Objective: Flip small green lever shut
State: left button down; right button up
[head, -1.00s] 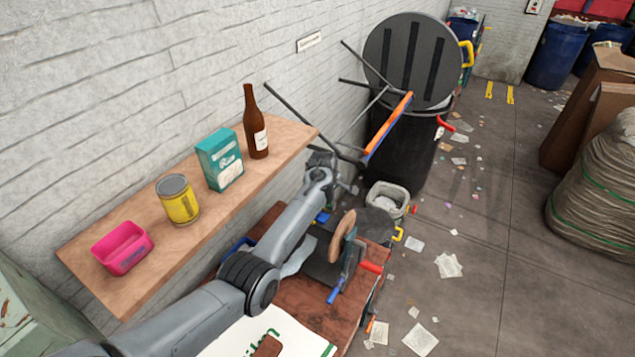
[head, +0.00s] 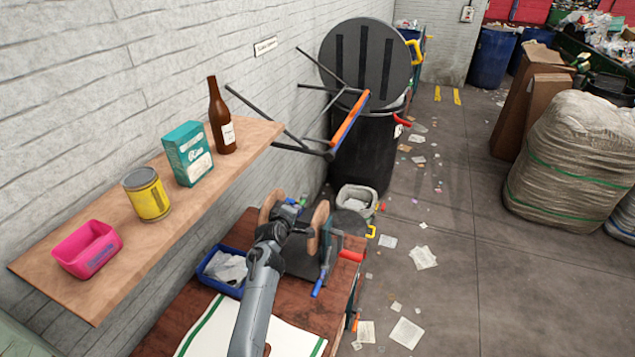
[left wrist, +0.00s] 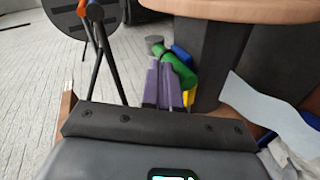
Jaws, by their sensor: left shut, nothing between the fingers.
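The small green lever (left wrist: 178,68) shows in the left wrist view, just beyond my purple fingertips, with a grey round end at its upper left. Blue and yellow parts sit beside it. My left gripper (left wrist: 165,84) is shut and empty, close to the lever; I cannot tell whether it touches. In the head view my left gripper (head: 290,213) is among the parts of a dark bench machine (head: 303,262), between its two tan round discs, and the lever is hard to make out there. My right gripper is not in view.
A tan disc (head: 319,226) stands close to the right of my gripper. A blue tray (head: 213,279) and a white cloth (head: 205,333) lie on the wooden bench. A shelf (head: 175,230) with a pink tub, can, box and bottle runs along the wall.

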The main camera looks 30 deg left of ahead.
pick_arm(q)
jog(key=shift+f+b, duration=0.3)
jog(key=shift+f, duration=0.1)
dwell(0.3)
jog(key=shift+r+p, duration=0.4)
jog(key=shift+r, duration=0.05)
jog(key=w+r+p+v, duration=0.1)
jog(key=r+p+v, duration=0.1)
jog(key=p+v, duration=0.9)
jog(key=shift+d+r+p, duration=0.15)
jog(key=shift+d+p, duration=0.1)
jog(key=shift+p, duration=1.1)
jog(key=shift+s, duration=0.15)
